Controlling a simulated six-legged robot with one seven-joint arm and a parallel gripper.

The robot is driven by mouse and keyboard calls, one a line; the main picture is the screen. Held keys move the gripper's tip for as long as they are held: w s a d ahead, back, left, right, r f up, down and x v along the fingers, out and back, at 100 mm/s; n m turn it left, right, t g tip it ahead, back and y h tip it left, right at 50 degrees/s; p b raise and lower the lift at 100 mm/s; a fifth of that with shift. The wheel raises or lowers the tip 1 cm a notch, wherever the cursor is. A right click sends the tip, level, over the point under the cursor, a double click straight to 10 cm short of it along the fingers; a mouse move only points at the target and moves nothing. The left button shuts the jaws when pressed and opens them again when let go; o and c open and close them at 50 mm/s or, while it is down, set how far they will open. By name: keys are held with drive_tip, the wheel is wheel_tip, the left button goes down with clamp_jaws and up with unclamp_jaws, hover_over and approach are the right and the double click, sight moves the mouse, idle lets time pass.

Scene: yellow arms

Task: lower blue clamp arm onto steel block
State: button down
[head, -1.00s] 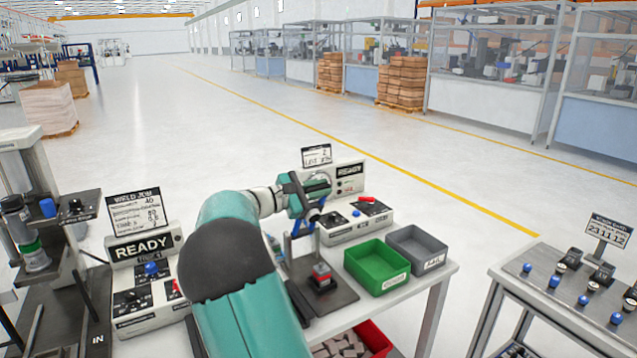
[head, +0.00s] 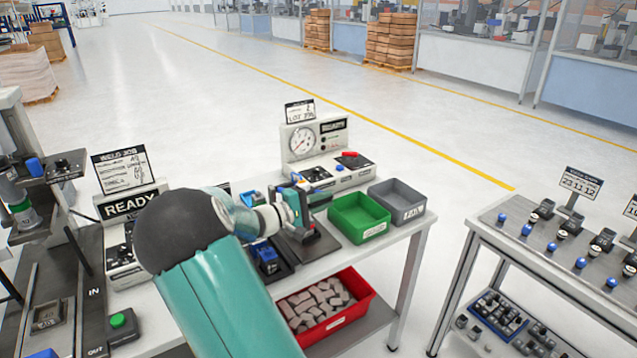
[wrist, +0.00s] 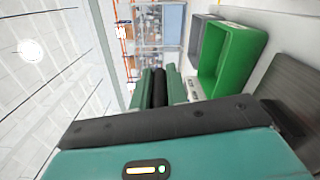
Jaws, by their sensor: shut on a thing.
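My gripper (head: 303,205) is over the dark clamp fixture plate (head: 318,248) on the white bench, with its fingers shut. The blue clamp arm is largely hidden behind the gripper in the head view, so its exact angle cannot be told. In the wrist view the gripper (wrist: 160,88) shows its fingers close together around a dark piece. The steel block is hidden behind the gripper and wrist, so I cannot tell whether the clamp arm touches it.
A green bin (head: 359,219) and a grey bin (head: 397,201) stand right of the fixture. A gauge box (head: 315,150) stands behind it. A blue-topped device (head: 265,256) is to its left. A red bin (head: 325,308) of blocks sits on the lower shelf.

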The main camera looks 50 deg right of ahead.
drive_tip(key=shift+s+a+f, duration=0.1)
drive_tip(key=shift+f, duration=1)
drive_tip(key=shift+s+a+f, duration=0.1)
drive_tip(key=shift+f, duration=0.95)
drive_tip(key=c, duration=1.4)
unclamp_jaws()
drive_tip(key=shift+s+d, duration=0.1)
drive_tip(key=shift+r, duration=0.1)
drive_tip(key=v, duration=1.4)
drive_tip(key=shift+s, duration=0.1)
